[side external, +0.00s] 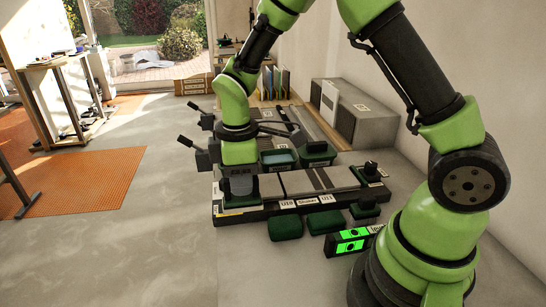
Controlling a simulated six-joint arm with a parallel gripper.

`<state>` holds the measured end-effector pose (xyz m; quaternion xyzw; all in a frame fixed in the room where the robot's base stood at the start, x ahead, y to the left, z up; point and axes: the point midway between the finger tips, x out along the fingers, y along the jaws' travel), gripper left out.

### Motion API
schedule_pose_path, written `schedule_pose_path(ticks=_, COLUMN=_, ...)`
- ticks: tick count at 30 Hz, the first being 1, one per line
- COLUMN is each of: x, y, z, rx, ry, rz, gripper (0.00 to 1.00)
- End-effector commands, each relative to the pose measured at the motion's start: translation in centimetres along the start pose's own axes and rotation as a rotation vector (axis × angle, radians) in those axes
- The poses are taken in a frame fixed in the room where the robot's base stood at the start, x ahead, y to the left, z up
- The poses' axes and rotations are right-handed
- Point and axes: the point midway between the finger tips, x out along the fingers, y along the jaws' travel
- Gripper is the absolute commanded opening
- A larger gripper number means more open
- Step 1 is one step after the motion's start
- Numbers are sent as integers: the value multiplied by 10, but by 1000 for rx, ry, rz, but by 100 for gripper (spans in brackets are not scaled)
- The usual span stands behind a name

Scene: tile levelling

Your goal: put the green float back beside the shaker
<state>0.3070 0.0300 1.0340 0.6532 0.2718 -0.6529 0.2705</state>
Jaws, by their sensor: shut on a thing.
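My gripper (240,189) points down at the left end of the long dark platform, its dark fingers around the upper part of a green float (241,203). The float sits at or just above the platform's left end; I cannot tell if it touches. The grip itself is small and partly hidden. A label reading "Shaker" (307,201) is on the platform's front edge, to the right of the held float. Grey tiles (297,182) lie on the platform top.
Green blocks (286,228) and (326,222) lie on the floor in front of the platform. Black-knobbed green pieces (370,173) and (365,209) stand at its right. A lit green display box (352,242) is near my base. Green bins (279,160) stand behind.

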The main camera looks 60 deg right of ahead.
Motion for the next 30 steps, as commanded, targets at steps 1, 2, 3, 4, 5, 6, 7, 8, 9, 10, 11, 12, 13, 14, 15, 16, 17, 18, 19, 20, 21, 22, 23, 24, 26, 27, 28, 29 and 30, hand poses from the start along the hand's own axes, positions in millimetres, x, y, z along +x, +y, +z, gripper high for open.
schedule_pose_path(ticks=1, x=2, y=-4, z=-5, rx=-3, ry=0, rz=0, gripper=0)
schedule_pose_path(ticks=2, x=2, y=-5, z=-6, rx=-2, ry=0, rz=0, gripper=0)
schedule_pose_path(ticks=3, x=4, y=-6, z=-7, rx=0, ry=0, rz=0, gripper=0)
schedule_pose_path(ticks=4, x=6, y=-7, z=-7, rx=2, ry=-1, rz=-1, gripper=0)
schedule_pose_path(ticks=5, x=8, y=-7, z=-7, rx=3, ry=-1, rz=-1, gripper=0)
schedule_pose_path(ticks=6, x=11, y=-7, z=-7, rx=2, ry=-2, rz=-1, gripper=0)
schedule_pose_path(ticks=7, x=14, y=-6, z=-7, rx=3, ry=-2, rz=-2, gripper=0)
schedule_pose_path(ticks=8, x=16, y=-6, z=-7, rx=2, ry=-3, rz=-2, gripper=0)
schedule_pose_path(ticks=9, x=21, y=-6, z=-7, rx=2, ry=-3, rz=-2, gripper=0)
schedule_pose_path(ticks=10, x=24, y=-6, z=-6, rx=2, ry=-4, rz=-2, gripper=0)
schedule_pose_path(ticks=11, x=28, y=-6, z=-6, rx=1, ry=-3, rz=-1, gripper=0)
schedule_pose_path(ticks=12, x=32, y=-7, z=-6, rx=3, ry=-4, rz=-2, gripper=0)
schedule_pose_path(ticks=13, x=36, y=-6, z=-6, rx=3, ry=-4, rz=-2, gripper=0)
schedule_pose_path(ticks=14, x=39, y=-6, z=-6, rx=3, ry=-4, rz=-2, gripper=0)
schedule_pose_path(ticks=15, x=43, y=-6, z=-6, rx=3, ry=-3, rz=-1, gripper=0)
schedule_pose_path(ticks=16, x=46, y=-6, z=-6, rx=3, ry=-3, rz=-1, gripper=0)
schedule_pose_path(ticks=17, x=48, y=-6, z=-6, rx=2, ry=-3, rz=-1, gripper=0)
schedule_pose_path(ticks=18, x=51, y=-6, z=-6, rx=2, ry=-3, rz=0, gripper=0)
schedule_pose_path(ticks=19, x=53, y=-6, z=-6, rx=2, ry=-3, rz=0, gripper=0)
schedule_pose_path(ticks=20, x=55, y=-6, z=-6, rx=2, ry=-2, rz=0, gripper=0)
schedule_pose_path(ticks=21, x=57, y=-6, z=-6, rx=2, ry=-2, rz=1, gripper=0)
schedule_pose_path(ticks=22, x=58, y=-6, z=-6, rx=2, ry=-2, rz=1, gripper=0)
schedule_pose_path(ticks=23, x=59, y=-6, z=-6, rx=2, ry=-2, rz=1, gripper=0)
schedule_pose_path(ticks=24, x=60, y=-6, z=-6, rx=3, ry=-1, rz=1, gripper=0)
schedule_pose_path(ticks=26, x=61, y=-6, z=-6, rx=3, ry=-1, rz=1, gripper=0)
schedule_pose_path(ticks=27, x=62, y=-6, z=-6, rx=3, ry=-1, rz=1, gripper=0)
schedule_pose_path(ticks=28, x=62, y=-6, z=-6, rx=3, ry=-1, rz=1, gripper=0)
schedule_pose_path(ticks=29, x=62, y=-6, z=-6, rx=3, ry=-1, rz=2, gripper=0)
schedule_pose_path(ticks=30, x=62, y=-6, z=-6, rx=3, ry=0, rz=2, gripper=0)
